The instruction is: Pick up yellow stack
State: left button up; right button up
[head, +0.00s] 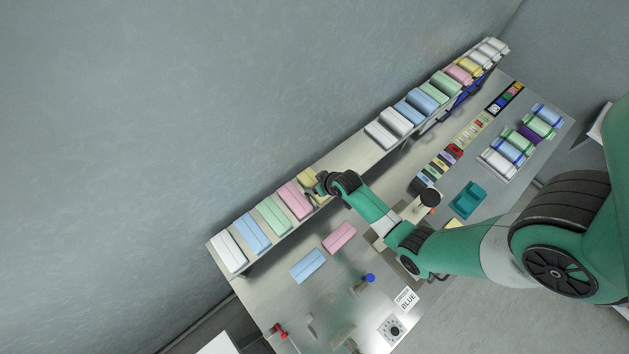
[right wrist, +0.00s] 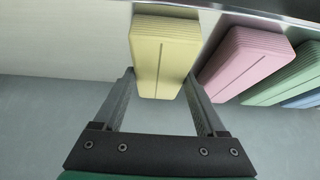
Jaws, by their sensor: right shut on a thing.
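The yellow stack (head: 308,178) sits on the raised shelf in the head view, partly hidden by my right gripper. In the right wrist view the yellow stack (right wrist: 165,55) shows many thin layers at its edge and a line down its middle. My right gripper (head: 318,186) reaches it from the right. In the right wrist view the fingers (right wrist: 163,84) stand on both sides of the yellow stack, shut on its near end. The stack appears still against the shelf; I cannot tell whether it is lifted. My left gripper is not in view.
A pink stack (right wrist: 242,62) stands close beside the yellow one. On the shelf (head: 345,163) are further pink, green, blue and white stacks. A pink piece (head: 339,237) and a blue piece (head: 307,266) lie on the table below. A teal bin (head: 467,200) stands at right.

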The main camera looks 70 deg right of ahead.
jog(key=shift+c, duration=0.2)
jog(key=shift+r, duration=0.3)
notch_tip(320, 180, up, 9)
jog(key=p, duration=0.8)
jog(key=shift+r+p, duration=0.2)
jog(key=shift+p, duration=0.1)
notch_tip(320, 180, down, 11)
jog(key=b, duration=0.9)
jog(key=p+v, duration=0.1)
jog(key=v, duration=0.1)
jog(key=p+v, duration=0.1)
jog(key=v, duration=0.1)
jog(key=shift+w+d+r, duration=0.2)
jog(key=shift+r, duration=0.15)
jog(key=shift+c, duration=0.7)
jog(key=shift+s+r+p, duration=0.2)
jog(key=shift+p, duration=0.2)
